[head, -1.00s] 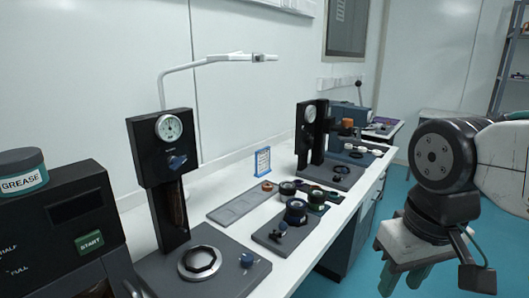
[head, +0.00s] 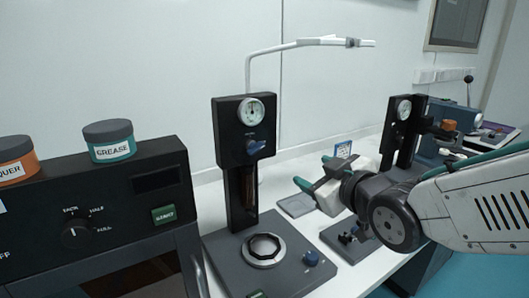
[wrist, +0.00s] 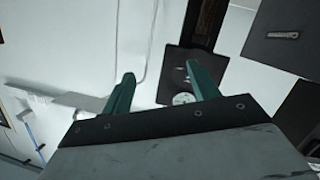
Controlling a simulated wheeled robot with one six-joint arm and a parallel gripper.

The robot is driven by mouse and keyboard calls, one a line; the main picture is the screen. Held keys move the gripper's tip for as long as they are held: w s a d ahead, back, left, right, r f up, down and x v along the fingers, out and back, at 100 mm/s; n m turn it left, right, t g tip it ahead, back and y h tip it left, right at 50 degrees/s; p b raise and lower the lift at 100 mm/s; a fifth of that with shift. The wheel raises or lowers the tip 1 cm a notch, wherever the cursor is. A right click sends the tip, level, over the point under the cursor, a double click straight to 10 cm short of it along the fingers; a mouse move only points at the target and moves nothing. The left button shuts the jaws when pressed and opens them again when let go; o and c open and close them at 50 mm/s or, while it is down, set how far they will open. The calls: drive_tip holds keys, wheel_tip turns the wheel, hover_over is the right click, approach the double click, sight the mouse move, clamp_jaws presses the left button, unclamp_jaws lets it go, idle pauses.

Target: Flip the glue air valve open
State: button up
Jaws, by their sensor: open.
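A blue lever valve (head: 257,147) sits on the black head of the near upright stand (head: 230,145), just below its round white gauge (head: 251,111). In the head view the lever slants, its handle toward the right. My gripper (head: 314,171), with two teal fingers, is open and empty, to the right of the stand head and apart from it. In the wrist view the stand appears upside down; the gauge (wrist: 183,99) shows beside the right finger of my gripper (wrist: 160,75), which partly covers the stand head. The lever is not clear there.
The stand's grey base carries a ring (head: 263,251) and a small blue knob (head: 311,258). A black oven-like box (head: 100,215) with a grease jar (head: 109,141) stands at left. A second gauge stand (head: 400,135) is behind my arm. A bent white pipe (head: 310,43) rises behind.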

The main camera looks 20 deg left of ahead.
sight(258, 150)
drive_tip(key=w+a+y, duration=0.1)
drive_tip(key=a, duration=0.3)
drive_tip(key=a+r+n+y, duration=0.1)
drive_tip(key=a, duration=0.3)
drive_tip(key=w+a+n+y, duration=0.1)
drive_tip(key=a+y, duration=0.1)
drive_tip(key=a, duration=0.2)
drive_tip(key=shift+w+a+r, duration=0.3)
drive_tip(key=shift+a+r, duration=0.05)
drive_tip(key=shift+a, duration=0.05)
drive_tip(key=c, duration=1)
